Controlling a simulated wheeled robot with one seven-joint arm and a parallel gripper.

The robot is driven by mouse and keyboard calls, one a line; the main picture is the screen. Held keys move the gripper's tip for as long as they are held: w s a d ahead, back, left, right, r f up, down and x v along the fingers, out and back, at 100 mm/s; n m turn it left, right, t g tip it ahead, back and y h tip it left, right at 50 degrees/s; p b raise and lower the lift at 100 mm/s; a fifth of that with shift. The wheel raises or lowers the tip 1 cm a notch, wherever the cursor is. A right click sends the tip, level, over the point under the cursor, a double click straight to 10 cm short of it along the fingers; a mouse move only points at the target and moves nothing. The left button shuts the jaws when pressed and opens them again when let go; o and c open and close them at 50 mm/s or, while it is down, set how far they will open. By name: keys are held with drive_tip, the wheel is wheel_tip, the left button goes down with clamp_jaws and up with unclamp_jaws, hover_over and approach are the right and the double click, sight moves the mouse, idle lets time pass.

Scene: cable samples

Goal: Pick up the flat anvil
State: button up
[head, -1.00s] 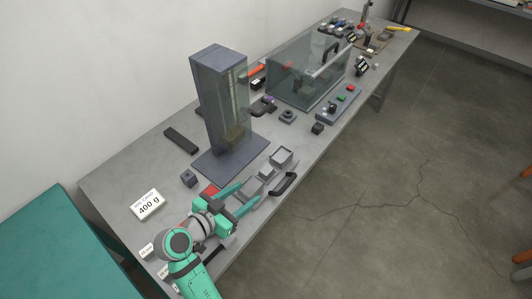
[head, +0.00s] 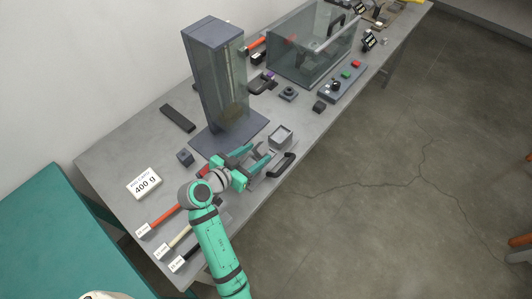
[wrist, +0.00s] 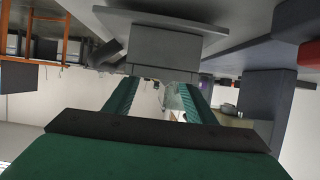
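My gripper (head: 254,160) is over the front edge area of the bench, just in front of the tall column's base. In the wrist view its two green fingers (wrist: 163,92) are apart with nothing held between them. A grey stepped block (wrist: 165,48) with a wider plate shows just beyond the fingertips, in line with the gap. It may be the flat anvil; I cannot tell for sure. In the head view my gripper hides most of the small grey parts there. A square grey tray-like part (head: 281,137) stays visible beyond the fingers.
A tall clear-fronted column (head: 214,80) stands close behind my gripper. A black handle (head: 281,165) lies to its right near the edge. Cable samples (head: 165,216) lie in front.

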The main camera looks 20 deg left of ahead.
sight(262, 151)
drive_tip(key=x, duration=0.4)
drive_tip(key=shift+w+d+f, duration=0.15)
drive_tip(key=shift+w+d, duration=0.1)
drive_tip(key=shift+d, duration=0.4)
drive_tip(key=shift+s+a, duration=0.1)
drive_tip(key=shift+a, duration=0.1)
clamp_jaws()
drive_tip(key=shift+s+a, duration=0.15)
